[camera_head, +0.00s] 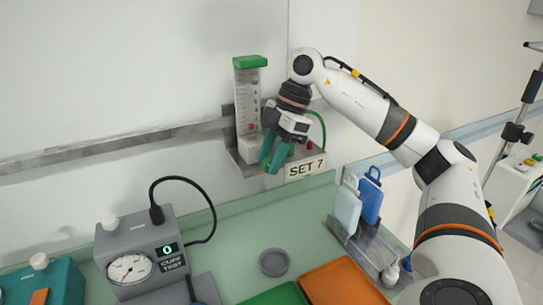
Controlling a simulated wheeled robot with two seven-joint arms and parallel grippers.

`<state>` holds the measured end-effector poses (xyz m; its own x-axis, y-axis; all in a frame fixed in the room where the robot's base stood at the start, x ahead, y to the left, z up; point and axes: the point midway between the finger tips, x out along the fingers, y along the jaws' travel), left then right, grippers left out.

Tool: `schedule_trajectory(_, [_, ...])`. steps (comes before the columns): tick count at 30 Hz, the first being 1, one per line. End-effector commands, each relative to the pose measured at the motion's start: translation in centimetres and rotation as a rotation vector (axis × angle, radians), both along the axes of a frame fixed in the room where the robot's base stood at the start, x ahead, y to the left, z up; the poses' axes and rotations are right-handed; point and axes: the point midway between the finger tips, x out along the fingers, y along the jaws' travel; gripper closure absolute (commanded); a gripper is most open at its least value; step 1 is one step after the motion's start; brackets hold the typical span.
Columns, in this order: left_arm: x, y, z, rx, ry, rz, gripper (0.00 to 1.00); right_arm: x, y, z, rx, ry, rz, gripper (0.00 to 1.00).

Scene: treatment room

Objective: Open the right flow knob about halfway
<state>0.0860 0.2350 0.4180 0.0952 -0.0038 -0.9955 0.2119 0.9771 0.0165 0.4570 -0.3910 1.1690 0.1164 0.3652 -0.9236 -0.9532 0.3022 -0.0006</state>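A flowmeter stands on a wall-mounted bracket (241,166), with a clear scaled tube (247,98) under a green cap (250,62). A white sign reading SET 7 (306,168) hangs at the bracket's right. My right gripper (270,166) has teal fingers and points down in front of the bracket's right part, just left of the sign. It covers the area right of the tube, so I cannot make out the right flow knob. Something green shows by the fingertips, but whether they grip it is unclear. My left gripper is not in view.
A grey cuff-test box (140,262) with a gauge and a display reading 0 stands on the green counter at lower left. A wall rail (110,146) runs behind.

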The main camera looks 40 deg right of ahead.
Motion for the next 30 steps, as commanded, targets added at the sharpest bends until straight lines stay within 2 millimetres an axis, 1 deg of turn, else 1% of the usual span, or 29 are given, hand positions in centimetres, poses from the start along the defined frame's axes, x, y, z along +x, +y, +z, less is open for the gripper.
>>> schedule_trajectory(6, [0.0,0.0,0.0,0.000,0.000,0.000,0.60,0.0,0.0,-0.1,0.000,0.000,0.000,0.60])
schedule_trajectory(7, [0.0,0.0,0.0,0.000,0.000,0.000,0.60,0.0,0.0,-0.1,0.000,0.000,0.000,0.62])
schedule_trajectory(12, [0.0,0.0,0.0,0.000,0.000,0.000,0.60,0.0,0.0,0.0,-0.001,0.001,0.000,0.89])
schedule_trajectory(14, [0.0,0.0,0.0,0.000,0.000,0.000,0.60,0.0,0.0,-0.1,0.000,0.002,0.001,0.99])
schedule_trajectory(19, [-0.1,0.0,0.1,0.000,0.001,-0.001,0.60,-0.1,0.0,0.0,-0.003,0.003,0.002,0.99])
schedule_trajectory(23, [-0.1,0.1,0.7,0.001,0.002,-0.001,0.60,-0.1,0.1,0.1,-0.023,0.012,0.003,0.99])
schedule_trajectory(26, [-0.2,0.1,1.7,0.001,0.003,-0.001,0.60,0.0,0.2,0.4,-0.054,0.022,0.003,0.99])
schedule_trajectory(30, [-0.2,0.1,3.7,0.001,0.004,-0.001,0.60,0.0,0.5,0.6,-0.129,0.049,0.007,0.99])
